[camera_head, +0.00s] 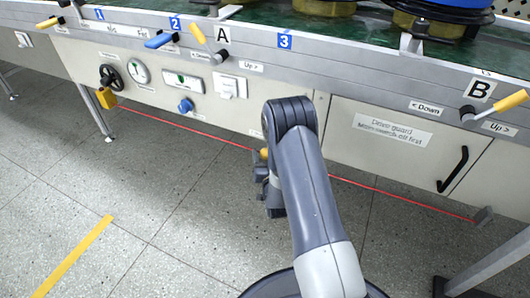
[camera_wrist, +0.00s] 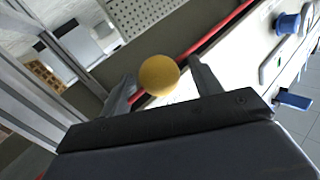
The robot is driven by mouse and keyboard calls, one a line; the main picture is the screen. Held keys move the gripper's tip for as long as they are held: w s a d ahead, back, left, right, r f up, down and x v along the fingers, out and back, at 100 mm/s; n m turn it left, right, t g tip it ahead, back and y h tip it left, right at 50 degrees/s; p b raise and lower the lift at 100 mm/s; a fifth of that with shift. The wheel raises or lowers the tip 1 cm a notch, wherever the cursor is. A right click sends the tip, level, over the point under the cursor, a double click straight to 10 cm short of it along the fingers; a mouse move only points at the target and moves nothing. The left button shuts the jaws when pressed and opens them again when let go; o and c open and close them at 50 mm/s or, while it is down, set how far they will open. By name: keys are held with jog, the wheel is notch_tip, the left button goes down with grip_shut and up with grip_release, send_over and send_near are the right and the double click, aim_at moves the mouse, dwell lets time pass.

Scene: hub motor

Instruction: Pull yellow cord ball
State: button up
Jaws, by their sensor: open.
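The yellow ball (camera_wrist: 158,75) shows in the wrist view between the two fingers of my gripper (camera_wrist: 162,70). The fingers are spread, with a gap visible on each side of the ball. The red cord (camera_wrist: 215,37) runs diagonally behind the ball. In the head view the ball (camera_head: 264,153) is a small yellow patch, mostly hidden by my gripper (camera_head: 262,172) and arm. There the cord (camera_head: 185,136) is stretched low along the front of the machine. Whether a finger touches the ball cannot be told.
The machine's front panel carries a handwheel (camera_head: 111,77), gauge (camera_head: 138,71), blue knob (camera_head: 185,105) and yellow-tipped levers (camera_head: 508,102). A yellow block (camera_head: 106,97) is at the cord's left end and a bracket (camera_head: 484,216) at its right. The tiled floor in front is open.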

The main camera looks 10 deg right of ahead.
aim_at(265, 150)
jog(key=shift+w+d+b, duration=0.1)
jog(key=shift+w+b, duration=0.2)
jog(key=shift+w, duration=1.2)
